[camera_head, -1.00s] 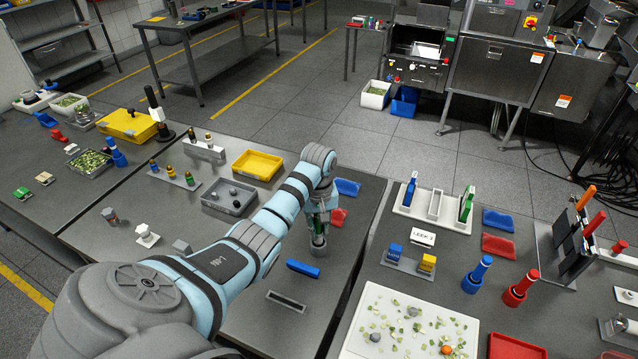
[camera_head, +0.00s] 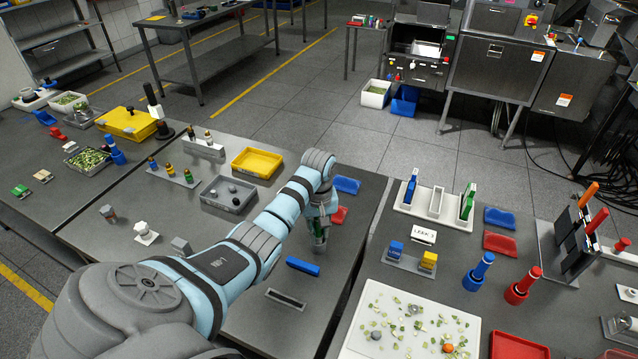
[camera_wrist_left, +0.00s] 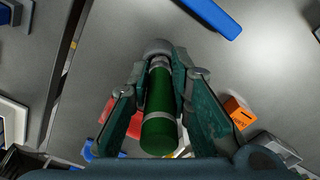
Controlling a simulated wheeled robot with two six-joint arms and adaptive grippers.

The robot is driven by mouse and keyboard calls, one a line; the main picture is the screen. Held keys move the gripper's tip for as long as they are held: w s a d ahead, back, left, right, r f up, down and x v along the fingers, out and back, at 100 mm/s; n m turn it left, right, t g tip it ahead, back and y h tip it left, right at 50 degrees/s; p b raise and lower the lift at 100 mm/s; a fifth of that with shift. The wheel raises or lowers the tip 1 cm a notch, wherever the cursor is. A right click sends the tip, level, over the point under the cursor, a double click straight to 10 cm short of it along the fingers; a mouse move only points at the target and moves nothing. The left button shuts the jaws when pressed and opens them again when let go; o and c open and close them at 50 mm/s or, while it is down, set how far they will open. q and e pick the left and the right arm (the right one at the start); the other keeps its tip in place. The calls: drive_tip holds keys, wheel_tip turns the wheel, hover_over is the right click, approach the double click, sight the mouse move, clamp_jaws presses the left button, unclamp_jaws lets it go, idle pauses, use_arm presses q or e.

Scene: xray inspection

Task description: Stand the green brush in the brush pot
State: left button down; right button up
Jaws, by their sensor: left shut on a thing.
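My left gripper (camera_head: 319,228) is low over the middle table in the head view. In the left wrist view the gripper (camera_wrist_left: 162,95) is shut on the green brush (camera_wrist_left: 160,115), a green cylinder with grey bands, held between its two fingers. In the head view the brush (camera_head: 318,236) is mostly hidden by the fingers. A grey round piece (camera_wrist_left: 157,46) shows at the brush's far end, and in the head view a grey cup-like piece (camera_head: 319,248) is directly below the fingers. It looks like the brush pot; how far the brush is inside it, I cannot tell. My right gripper is out of view.
A blue bar (camera_head: 303,266) and a slotted holder (camera_head: 286,299) lie in front of the gripper. Red (camera_head: 339,214) and blue (camera_head: 347,185) pieces lie behind it. A grey tray (camera_head: 228,194) is to the left. The table's right edge and a gap are close on the right.

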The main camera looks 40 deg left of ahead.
sight(319, 238)
use_arm(q)
drive_tip(key=shift+f+b, duration=0.35)
drive_tip(key=shift+f, duration=0.4)
drive_tip(key=c, duration=1.4)
unclamp_jaws()
drive_tip(key=shift+r, duration=0.1)
wheel_tip(319, 238, up, 7)
drive_tip(key=shift+r, duration=0.15)
